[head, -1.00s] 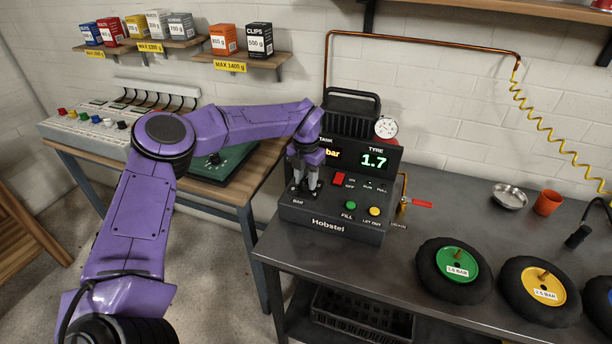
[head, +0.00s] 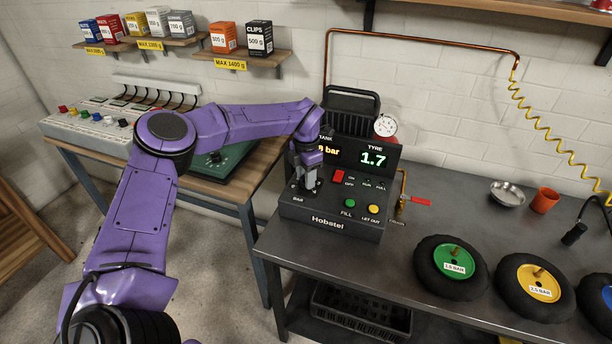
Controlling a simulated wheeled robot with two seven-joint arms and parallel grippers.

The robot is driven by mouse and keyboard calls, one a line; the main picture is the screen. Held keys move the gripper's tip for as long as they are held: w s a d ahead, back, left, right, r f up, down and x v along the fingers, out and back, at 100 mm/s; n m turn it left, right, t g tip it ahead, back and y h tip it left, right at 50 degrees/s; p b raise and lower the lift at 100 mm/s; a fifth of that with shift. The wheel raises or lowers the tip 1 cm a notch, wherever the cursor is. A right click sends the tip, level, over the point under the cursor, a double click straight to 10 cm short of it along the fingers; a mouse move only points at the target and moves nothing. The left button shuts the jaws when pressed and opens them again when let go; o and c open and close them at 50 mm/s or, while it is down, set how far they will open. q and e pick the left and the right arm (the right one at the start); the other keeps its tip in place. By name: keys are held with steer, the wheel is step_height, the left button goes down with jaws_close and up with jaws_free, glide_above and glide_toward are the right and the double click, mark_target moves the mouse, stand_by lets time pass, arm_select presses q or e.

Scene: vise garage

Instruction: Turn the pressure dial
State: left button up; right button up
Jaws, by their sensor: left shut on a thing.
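The black Hobstel compressor panel (head: 330,222) stands on the grey bench. Its tyre display (head: 373,159) reads 1.7, and the tank display (head: 327,151) is partly hidden by my arm. My left gripper (head: 307,190) points down at the left of the panel, above the "BAR" label. It is shut on the pressure dial, which its fingers almost wholly hide. A red switch (head: 338,176), a green FILL button (head: 350,203) and a yellow LET OUT button (head: 373,209) lie to the right of the gripper. My right gripper does not show.
A red-handled drain valve (head: 420,201) sticks out at the panel's right. A green-hubbed wheel (head: 452,262) and a yellow-hubbed wheel (head: 541,284) lie on the bench. A metal dish (head: 507,192) and orange cup (head: 544,201) stand behind. A wooden table is at left.

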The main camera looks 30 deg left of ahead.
arm_select(q)
steer(key=o, duration=1)
steer(key=shift+o, duration=0.2)
step_height(320, 180, up, 11)
steer(key=b, duration=0.1)
steer(key=shift+f+b, duration=0.2)
steer(key=shift+b, duration=0.1)
steer(key=shift+r, duration=0.1)
